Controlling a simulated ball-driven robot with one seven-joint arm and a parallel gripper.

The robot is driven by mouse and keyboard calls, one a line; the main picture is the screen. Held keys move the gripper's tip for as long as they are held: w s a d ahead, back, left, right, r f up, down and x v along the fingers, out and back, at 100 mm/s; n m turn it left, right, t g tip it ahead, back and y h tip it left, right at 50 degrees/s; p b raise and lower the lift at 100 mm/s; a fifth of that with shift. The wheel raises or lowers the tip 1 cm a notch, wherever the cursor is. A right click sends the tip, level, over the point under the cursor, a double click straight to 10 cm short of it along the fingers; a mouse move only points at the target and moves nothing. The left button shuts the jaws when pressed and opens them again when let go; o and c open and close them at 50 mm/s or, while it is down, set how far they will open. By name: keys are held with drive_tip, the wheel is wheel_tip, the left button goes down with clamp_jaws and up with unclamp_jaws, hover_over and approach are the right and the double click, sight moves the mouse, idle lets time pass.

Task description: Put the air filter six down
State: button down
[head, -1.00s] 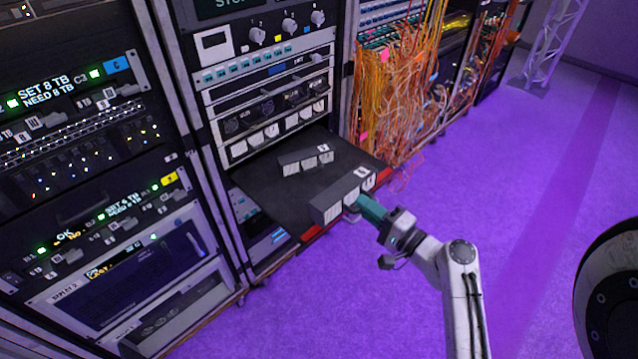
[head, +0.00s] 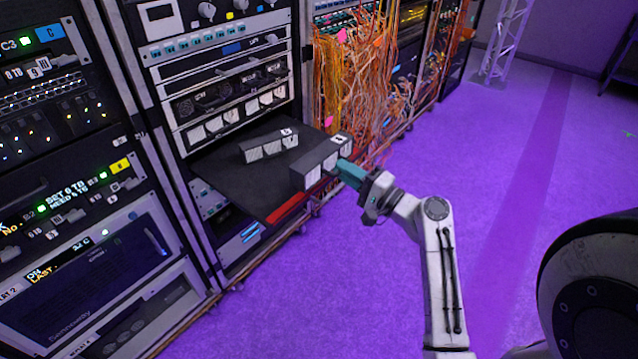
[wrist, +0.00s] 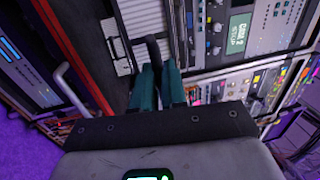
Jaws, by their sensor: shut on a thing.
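The air filter in my grip is a grey box with white pleated faces and a small white label (head: 312,172), too small to read surely. It is over the front right part of a dark pull-out shelf (head: 225,180); I cannot tell whether it touches the shelf. My gripper (head: 347,171) reaches in from the right with teal fingers shut on its dark handle. The wrist view shows the fingers (wrist: 158,85) around that handle (wrist: 153,48), with the pleated face (wrist: 117,45) beside it. A similar labelled filter (head: 268,147) lies farther back on the shelf.
The shelf's front edge has a red strip (head: 287,208). Equipment racks stand left and behind, with filter-like white faces (head: 215,125) above the shelf. Orange cables (head: 345,85) hang close behind my gripper. Purple floor (head: 500,200) is open to the right.

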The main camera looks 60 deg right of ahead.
drive_tip(key=w+d+f, duration=0.1)
drive_tip(key=w+f, duration=0.1)
drive_tip(key=w+d+f+b, duration=0.1)
drive_tip(key=w+f, duration=0.1)
drive_tip(key=w+d+f, duration=0.1)
drive_tip(key=w+f, duration=0.1)
drive_tip(key=f, duration=0.1)
drive_tip(key=shift+w+d+b, duration=0.35)
drive_tip(key=shift+b, duration=0.05)
wheel_tip(320, 180, down, 3)
drive_tip(key=shift+w+d+f+b, duration=0.1)
drive_tip(key=shift+w+f+b, duration=0.05)
drive_tip(key=shift+b, duration=0.35)
drive_tip(key=c, duration=1.4)
unclamp_jaws()
drive_tip(key=shift+c, duration=0.2)
